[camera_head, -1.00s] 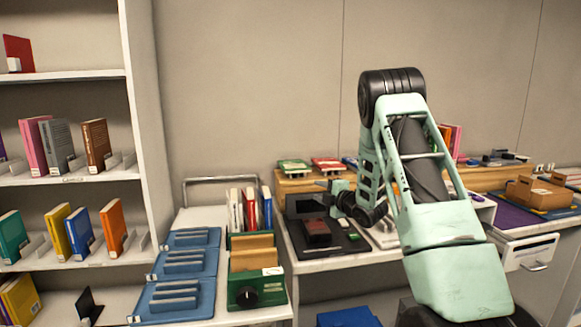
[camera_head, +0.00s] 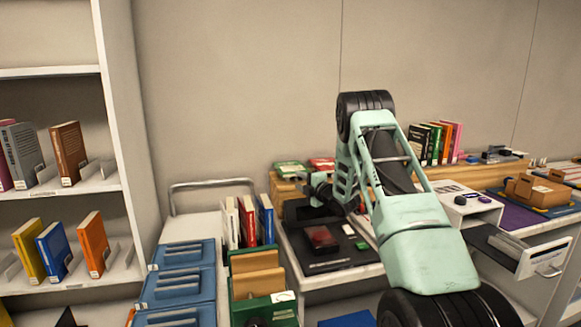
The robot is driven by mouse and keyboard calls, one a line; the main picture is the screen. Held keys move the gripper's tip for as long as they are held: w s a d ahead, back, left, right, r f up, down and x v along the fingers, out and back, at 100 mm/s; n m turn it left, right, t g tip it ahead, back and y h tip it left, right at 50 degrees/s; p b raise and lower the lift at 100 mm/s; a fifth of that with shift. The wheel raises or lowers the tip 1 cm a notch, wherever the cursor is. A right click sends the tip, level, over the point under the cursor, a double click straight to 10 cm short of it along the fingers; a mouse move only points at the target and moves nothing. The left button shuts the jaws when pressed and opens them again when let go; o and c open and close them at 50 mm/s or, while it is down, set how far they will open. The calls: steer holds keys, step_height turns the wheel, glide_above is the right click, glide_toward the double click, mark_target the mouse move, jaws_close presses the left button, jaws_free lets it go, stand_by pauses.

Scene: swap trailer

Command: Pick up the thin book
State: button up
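Which book is the thin one I cannot tell for sure. A white book (camera_head: 231,222), a red book (camera_head: 247,221) and a blue book (camera_head: 266,219) stand upright side by side on the cart at centre left. My gripper (camera_head: 303,188) is to the right of these books and above the desk, apart from them. It is small and dark in this view, and its fingers are not clear enough to show whether they are open or shut. I see nothing clearly held in it.
A green box with tan dividers (camera_head: 257,284) and blue slotted trays (camera_head: 182,256) are in front of the books. The cart's handle (camera_head: 213,184) rises behind. A bookshelf (camera_head: 112,190) stands left. The desk holds a dark red block (camera_head: 322,238) and more books (camera_head: 440,143).

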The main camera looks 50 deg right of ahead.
mark_target(288, 176)
steer(key=w+p, duration=0.1)
steer(key=w, duration=0.2)
steer(key=w+d+p, duration=0.1)
steer(key=w, duration=0.5)
steer(key=shift+w+d+f+p, duration=0.15)
steer(key=shift+w+d+p, duration=0.1)
steer(key=shift+p, duration=0.15)
jaws_close()
